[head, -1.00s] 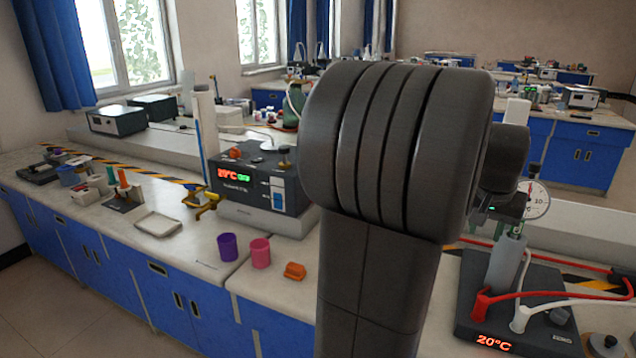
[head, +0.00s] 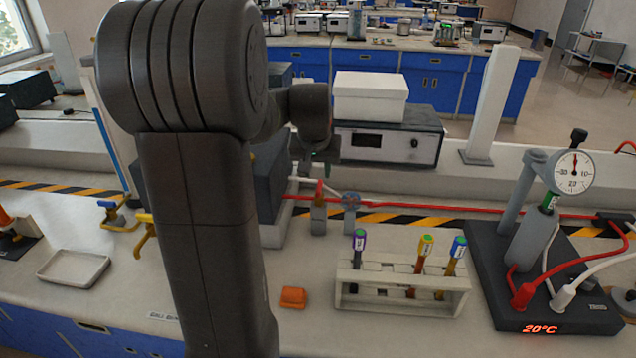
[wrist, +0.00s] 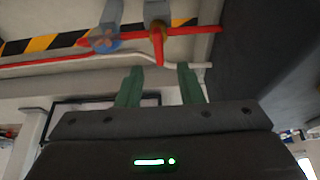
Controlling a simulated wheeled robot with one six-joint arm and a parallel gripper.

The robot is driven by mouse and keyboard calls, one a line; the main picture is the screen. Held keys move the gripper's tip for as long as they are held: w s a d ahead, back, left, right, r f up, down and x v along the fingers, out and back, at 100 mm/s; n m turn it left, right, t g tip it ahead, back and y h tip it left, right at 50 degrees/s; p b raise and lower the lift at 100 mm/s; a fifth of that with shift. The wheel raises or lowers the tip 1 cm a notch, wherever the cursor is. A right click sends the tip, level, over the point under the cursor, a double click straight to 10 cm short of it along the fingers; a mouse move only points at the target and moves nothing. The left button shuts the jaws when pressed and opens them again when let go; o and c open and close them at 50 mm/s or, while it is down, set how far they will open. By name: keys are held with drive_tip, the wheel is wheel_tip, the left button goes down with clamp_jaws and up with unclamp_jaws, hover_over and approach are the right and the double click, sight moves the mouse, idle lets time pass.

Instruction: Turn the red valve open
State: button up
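The red valve (head: 319,190) is a small red lever on a grey post, on the red line behind the test-tube rack in the head view. In the wrist view the red lever (wrist: 158,44) points down toward the gap between the fingers. My gripper (wrist: 160,78) is open, its two green fingers apart with nothing between them. The lever tip looks just beyond the fingertips; whether they touch cannot be told. In the head view my gripper (head: 318,166) hangs just above and behind the valve, mostly dark and partly hidden.
A blue-handled valve (head: 350,200) stands right beside the red one. A dark box (head: 262,180) is close on the left. A tube rack (head: 400,287), an orange block (head: 293,298) and a gauge unit (head: 540,285) stand in front and to the right.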

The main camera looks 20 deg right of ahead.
sight(319, 185)
drive_tip(key=x, duration=0.6)
drive_tip(key=shift+c, duration=0.2)
clamp_jaws()
